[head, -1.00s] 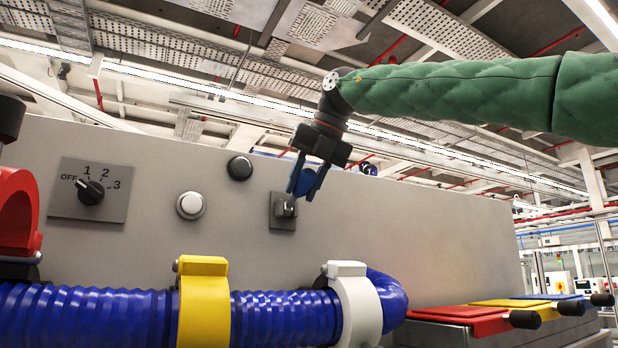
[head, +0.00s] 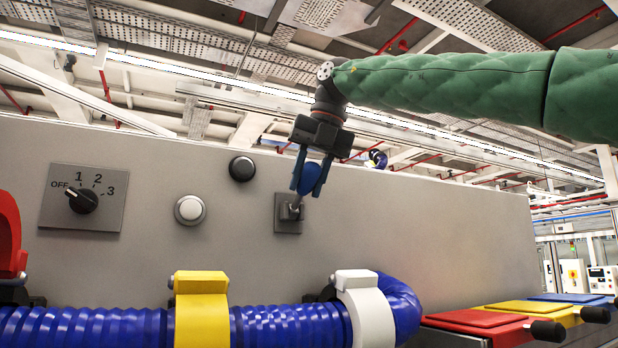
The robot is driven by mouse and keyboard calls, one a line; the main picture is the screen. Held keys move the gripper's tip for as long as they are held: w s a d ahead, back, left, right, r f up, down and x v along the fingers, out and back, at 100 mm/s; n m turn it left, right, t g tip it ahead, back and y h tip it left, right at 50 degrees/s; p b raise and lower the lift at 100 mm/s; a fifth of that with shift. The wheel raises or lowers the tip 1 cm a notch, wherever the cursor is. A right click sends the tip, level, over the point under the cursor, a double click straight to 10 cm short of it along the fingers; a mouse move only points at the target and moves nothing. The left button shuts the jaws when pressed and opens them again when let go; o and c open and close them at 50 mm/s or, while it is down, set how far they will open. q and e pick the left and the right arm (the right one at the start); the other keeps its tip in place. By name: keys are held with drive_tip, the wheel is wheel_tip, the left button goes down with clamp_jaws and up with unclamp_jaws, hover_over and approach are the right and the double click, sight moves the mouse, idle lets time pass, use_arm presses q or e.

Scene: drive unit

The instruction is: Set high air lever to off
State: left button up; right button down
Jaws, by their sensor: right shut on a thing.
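A small lever (head: 296,205) stands out from a grey square plate (head: 286,226) on the grey panel. It tilts up and to the right, and its blue rounded end (head: 311,178) lies between the blue fingers of my right gripper (head: 310,183). The right gripper is shut on this end, reaching down from above. The fingers partly hide the knob. No label for the lever is readable. My left gripper is not in view.
A rotary switch (head: 83,199) marked OFF, 1, 2, 3 and black (head: 242,168) and white (head: 190,209) buttons sit left of the lever. A blue hose (head: 275,325) with yellow (head: 201,308) and white (head: 368,305) clamps runs below. Red, yellow and blue flat handles (head: 480,321) are lower right.

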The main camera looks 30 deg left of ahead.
drive_tip(key=shift+d+r, duration=0.15)
drive_tip(key=shift+r, duration=0.25)
drive_tip(key=c, duration=1.3)
unclamp_jaws()
drive_tip(key=shift+w, duration=0.1)
drive_tip(key=shift+c, duration=0.2)
drive_tip(key=shift+o, duration=1.3)
drive_tip(key=shift+f, duration=0.1)
drive_tip(key=shift+a+f, duration=0.1)
drive_tip(key=shift+a, duration=0.1)
